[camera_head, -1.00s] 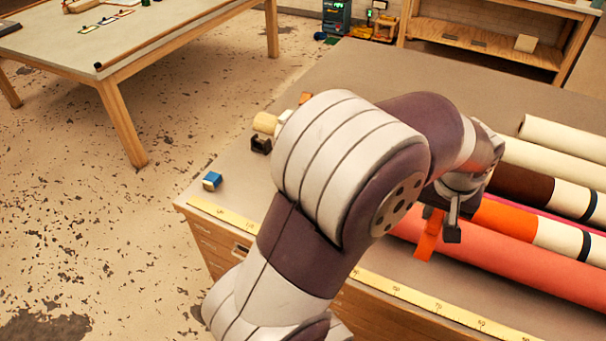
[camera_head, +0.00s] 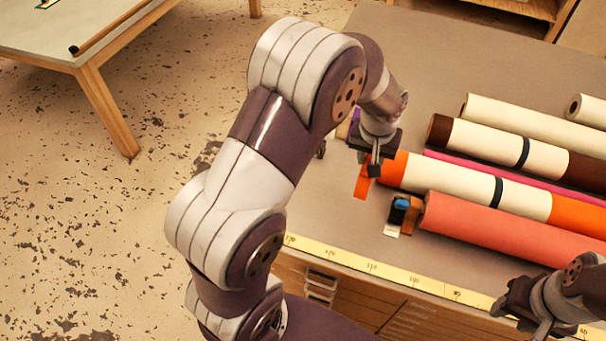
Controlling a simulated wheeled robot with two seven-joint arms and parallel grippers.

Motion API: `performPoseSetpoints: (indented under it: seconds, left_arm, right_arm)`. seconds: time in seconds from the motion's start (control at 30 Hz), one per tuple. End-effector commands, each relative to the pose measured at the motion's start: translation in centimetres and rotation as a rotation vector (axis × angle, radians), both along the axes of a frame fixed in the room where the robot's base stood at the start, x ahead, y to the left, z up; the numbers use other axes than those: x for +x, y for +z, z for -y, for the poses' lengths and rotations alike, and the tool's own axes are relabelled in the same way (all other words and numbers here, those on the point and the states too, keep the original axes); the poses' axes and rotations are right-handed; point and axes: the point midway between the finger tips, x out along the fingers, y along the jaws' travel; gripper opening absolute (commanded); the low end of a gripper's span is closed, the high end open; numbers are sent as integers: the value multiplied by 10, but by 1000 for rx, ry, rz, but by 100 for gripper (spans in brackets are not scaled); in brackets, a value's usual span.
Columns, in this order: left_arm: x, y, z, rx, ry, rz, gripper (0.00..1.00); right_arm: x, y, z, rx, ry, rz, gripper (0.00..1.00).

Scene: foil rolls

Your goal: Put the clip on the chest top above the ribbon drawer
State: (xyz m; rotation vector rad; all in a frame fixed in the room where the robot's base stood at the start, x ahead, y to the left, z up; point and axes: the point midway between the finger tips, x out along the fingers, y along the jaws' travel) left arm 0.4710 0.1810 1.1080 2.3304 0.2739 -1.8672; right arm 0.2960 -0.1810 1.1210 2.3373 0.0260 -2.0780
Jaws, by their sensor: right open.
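The chest top (camera_head: 400,70) is a grey-brown surface with a yellow measuring strip along its front edge. Drawer fronts (camera_head: 335,290) show below that edge; I cannot read which is the ribbon drawer. I cannot make out the clip for certain. A small blue and black object (camera_head: 400,208) with a brown part lies by the salmon roll's near end. My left gripper (camera_head: 374,168) points down beside a loose orange flap; I cannot tell whether its fingers are apart or hold something. My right gripper (camera_head: 512,306) is open at the lower right, over the front edge.
A salmon roll (camera_head: 500,228), an orange and cream roll (camera_head: 450,183), a brown and cream roll (camera_head: 485,140) and a cream roll (camera_head: 540,125) lie on the right. A wooden table (camera_head: 60,35) stands at the upper left. Bare chest top shows behind the rolls.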

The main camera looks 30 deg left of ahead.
Motion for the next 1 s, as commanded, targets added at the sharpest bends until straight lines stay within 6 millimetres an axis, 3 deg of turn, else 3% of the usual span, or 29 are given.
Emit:
performPoseSetpoints:
  seconds: [0.03, 0.2, 0.33, 0.63, 0.97, 1.0]
  left_arm:
    - [-7, -3, -15, 0, 8, -6, 2]
    - [-27, -32, -58, -1, 8, -7, 2]
    - [-34, -47, -77, -1, 6, -2, 2]
    - [-35, -89, -80, -1, 2, -1, 2]
    - [-35, -95, -80, 0, 2, 0, 2]
    - [-35, -96, -80, 0, 2, 0, 34]
  right_arm:
    - [0, 12, 0, 0, 0, 0, 43]
    - [0, 28, 0, 0, 0, 1, 43]
    - [0, 32, 0, 0, 0, 1, 43]
    - [0, 44, 0, 0, 0, 0, 43]
    - [0, 39, 0, 0, 0, 0, 43]
    - [0, 39, 0, 0, 0, 0, 43]
